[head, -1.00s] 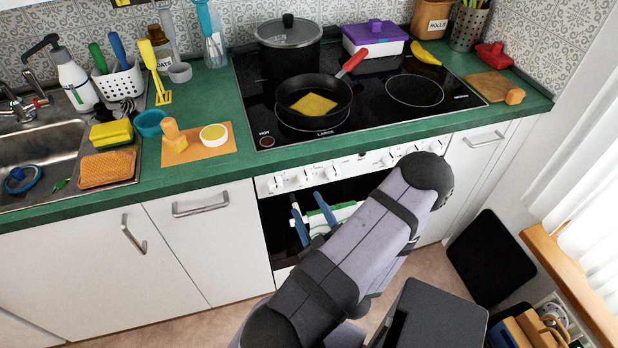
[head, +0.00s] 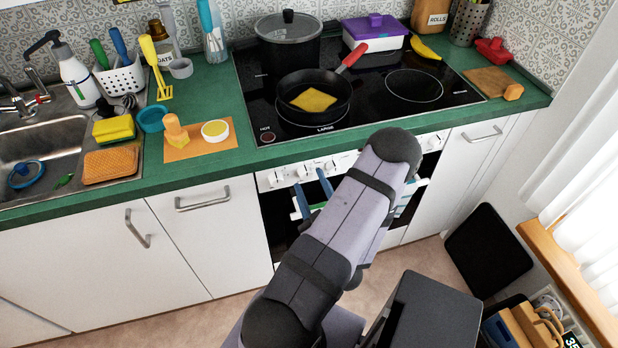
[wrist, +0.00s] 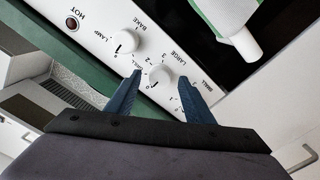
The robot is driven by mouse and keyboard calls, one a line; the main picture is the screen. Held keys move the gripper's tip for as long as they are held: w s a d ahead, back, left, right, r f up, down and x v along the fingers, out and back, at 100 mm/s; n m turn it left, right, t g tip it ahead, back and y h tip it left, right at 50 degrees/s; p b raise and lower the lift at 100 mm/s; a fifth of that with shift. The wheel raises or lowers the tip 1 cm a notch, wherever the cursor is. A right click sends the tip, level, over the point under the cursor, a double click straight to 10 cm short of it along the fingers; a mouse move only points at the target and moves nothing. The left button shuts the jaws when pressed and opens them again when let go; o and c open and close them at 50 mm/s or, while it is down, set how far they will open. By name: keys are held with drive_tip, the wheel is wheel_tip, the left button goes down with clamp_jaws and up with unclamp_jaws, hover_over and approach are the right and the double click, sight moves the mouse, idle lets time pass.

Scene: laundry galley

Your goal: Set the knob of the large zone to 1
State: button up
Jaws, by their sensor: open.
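The knob of the large zone (wrist: 161,76) is a white round knob beside the printed word LARGE in the wrist view. A small dark mark shows on its lower left side, but the digit it points to is too small to read surely. My gripper (wrist: 159,80) is open, with one blue finger on each side of this knob; contact cannot be told. In the head view my gripper (head: 310,190) is at the white control panel (head: 262,181) below the cooktop. The large zone lies under a black pan (head: 313,98) holding a yellow square.
A lamp and bake knob (wrist: 125,42) sits close to the left finger, by the HOT light (wrist: 72,23). A white handle bar with green cloth (wrist: 230,18) crosses the upper right. The green counter edge (head: 200,180) lies above the cabinets.

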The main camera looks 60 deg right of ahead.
drive_tip(key=shift+x, duration=1.05)
drive_tip(key=c, duration=1)
drive_tip(key=shift+c, duration=0.2)
drive_tip(key=shift+m, duration=0.3)
drive_tip(key=m, duration=0.4)
drive_tip(key=shift+a+m, duration=0.1)
drive_tip(key=shift+m, duration=2.5)
